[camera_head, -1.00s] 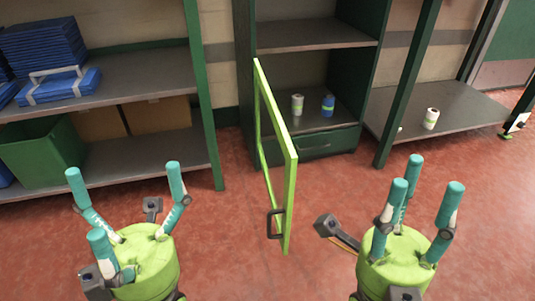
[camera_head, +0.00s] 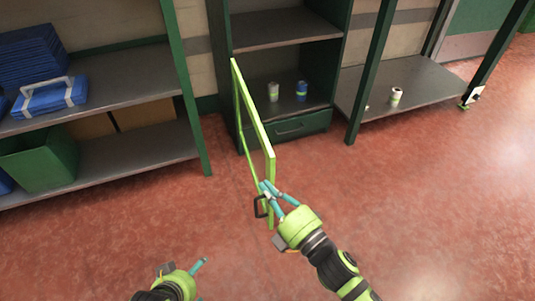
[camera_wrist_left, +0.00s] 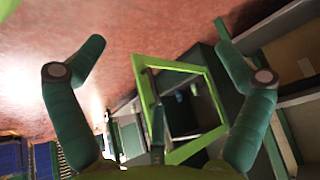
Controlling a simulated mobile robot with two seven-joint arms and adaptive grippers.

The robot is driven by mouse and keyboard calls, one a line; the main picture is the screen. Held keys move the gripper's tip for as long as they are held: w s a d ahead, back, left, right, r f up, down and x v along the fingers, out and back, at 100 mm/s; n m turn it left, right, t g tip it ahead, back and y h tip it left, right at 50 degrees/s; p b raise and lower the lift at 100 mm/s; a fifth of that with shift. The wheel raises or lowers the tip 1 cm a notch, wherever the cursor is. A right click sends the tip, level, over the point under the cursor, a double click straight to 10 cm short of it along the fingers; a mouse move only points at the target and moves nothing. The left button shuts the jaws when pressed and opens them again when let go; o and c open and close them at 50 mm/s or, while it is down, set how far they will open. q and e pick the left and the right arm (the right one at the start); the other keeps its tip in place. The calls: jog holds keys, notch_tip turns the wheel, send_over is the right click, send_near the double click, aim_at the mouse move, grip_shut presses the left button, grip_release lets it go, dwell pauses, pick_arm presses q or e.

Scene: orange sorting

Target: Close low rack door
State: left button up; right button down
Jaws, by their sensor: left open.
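The low rack door (camera_head: 262,142) is a bright green frame standing open, swung out toward me from the left side of the dark green rack (camera_head: 217,60). Its dark handle (camera_head: 259,207) is on the left face near the front edge. My right gripper (camera_head: 266,185) is at the door's front edge, with its teal fingers close to the handle; contact and finger gap are unclear. My left gripper (camera_head: 198,266) is low in the head view, apart from the door. In the left wrist view its fingers (camera_wrist_left: 160,70) are spread and empty, with the door (camera_wrist_left: 145,85) beyond them.
Two small cans (camera_head: 273,92) stand on the rack's lower shelf, above a drawer (camera_head: 300,125). A shelf (camera_head: 110,150) with a green bin (camera_head: 40,155) and blue cases is at left. An open shelf (camera_head: 425,85) is at right. The red floor around is clear.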

pick_arm(q)
jog(key=s+a+f+g, duration=0.2)
jog(key=s+g, duration=0.1)
jog(key=s, duration=0.3)
jog(key=shift+y, duration=0.3)
jog(key=shift+b+v, duration=0.55)
jog(key=shift+v, duration=1.95)
pick_arm(e)
jog(key=w+f+n+h, duration=0.1)
jog(key=w+f, duration=0.1)
jog(key=w, duration=0.7)
jog(key=shift+w+a+f+g+h, duration=0.15)
jog(key=shift+w+f+g+h, duration=0.15)
jog(key=shift+w, duration=0.1)
pick_arm(q)
jog(key=shift+w, duration=0.2)
